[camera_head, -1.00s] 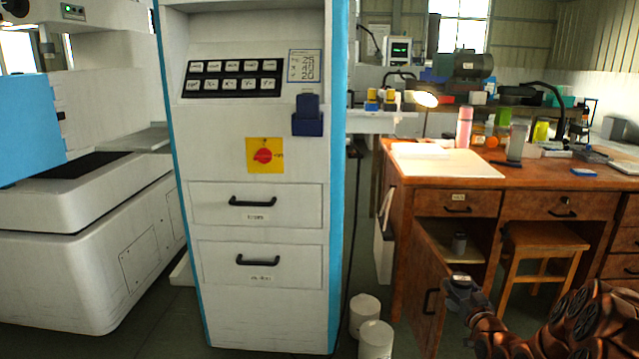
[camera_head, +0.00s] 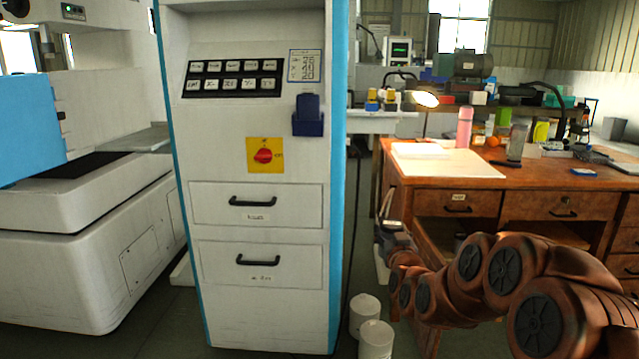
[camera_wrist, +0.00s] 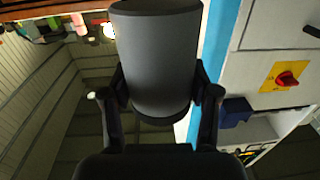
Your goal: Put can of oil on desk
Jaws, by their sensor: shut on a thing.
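A dark grey cylindrical can (camera_wrist: 158,55) fills the middle of the wrist view; I take it to be the can of oil. My gripper (camera_wrist: 157,92) is shut on it, one finger on each side. In the head view my gripper (camera_head: 392,240) is small and partly hidden by my arm, in front of the desk's left side and below its top. The can is hard to make out there. The wooden desk (camera_head: 540,180) stands at the right, with papers, a pink bottle and other items on it.
White papers (camera_head: 450,161) cover the desk's left front; bare wood lies to their right. A tall white cabinet (camera_head: 258,220) stands left of the desk. Two white cylinders (camera_head: 376,340) stand on the floor between them. A lit lamp (camera_head: 424,100) hangs over the desk's back left.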

